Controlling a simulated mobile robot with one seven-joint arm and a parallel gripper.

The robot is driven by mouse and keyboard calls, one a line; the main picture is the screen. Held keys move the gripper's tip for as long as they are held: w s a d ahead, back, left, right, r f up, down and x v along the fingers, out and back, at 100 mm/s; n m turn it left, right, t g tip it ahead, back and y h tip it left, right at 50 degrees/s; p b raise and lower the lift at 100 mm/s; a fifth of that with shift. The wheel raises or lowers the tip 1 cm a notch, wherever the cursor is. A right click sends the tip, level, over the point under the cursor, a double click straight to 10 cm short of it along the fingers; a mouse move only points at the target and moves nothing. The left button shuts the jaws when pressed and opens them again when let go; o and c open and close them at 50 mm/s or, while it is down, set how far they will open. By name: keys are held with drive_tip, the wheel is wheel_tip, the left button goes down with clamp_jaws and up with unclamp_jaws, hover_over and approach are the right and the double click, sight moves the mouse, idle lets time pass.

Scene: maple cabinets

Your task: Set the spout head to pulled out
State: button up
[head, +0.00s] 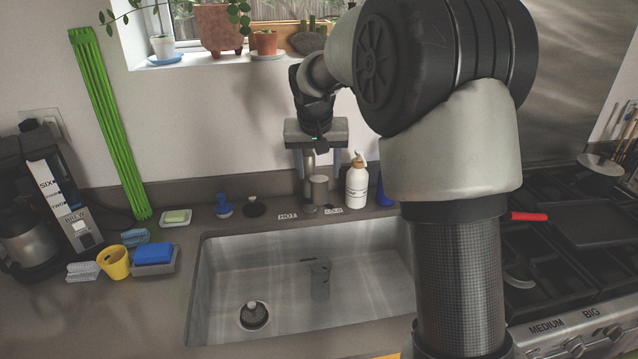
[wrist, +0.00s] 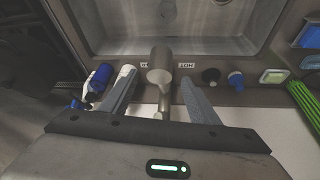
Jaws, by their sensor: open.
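The faucet is grey metal and stands behind the sink. Its cylindrical spout head (head: 319,187) points out over the sink's back edge. In the wrist view the spout head (wrist: 160,60) is near the middle, with the faucet's thinner neck (wrist: 164,103) below it. My gripper (head: 316,176) is above and behind the spout head, pointing down, open and empty. In the wrist view my gripper (wrist: 158,82) has one finger on each side of the faucet, with visible gaps. I cannot tell how far the fingertips are above the spout head.
The steel sink (head: 215,285) lies in front. A white soap bottle (head: 357,187) and a blue item (head: 384,193) stand close right of the faucet. A black stopper (head: 254,207) and blue brush (head: 223,206) are left. The windowsill with pots (head: 218,30) is above.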

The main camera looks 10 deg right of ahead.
sight(319, 180)
drive_tip(key=x, duration=0.7)
clamp_jaws()
drive_tip(key=f+b, duration=0.1)
drive_tip(key=f, duration=0.1)
drive_tip(key=f+b, duration=0.2)
drive_tip(key=s+f+b, duration=0.1)
drive_tip(key=f+b, duration=0.1)
drive_tip(key=shift+f, duration=0.35)
drive_tip(key=shift+r, duration=0.1)
unclamp_jaws()
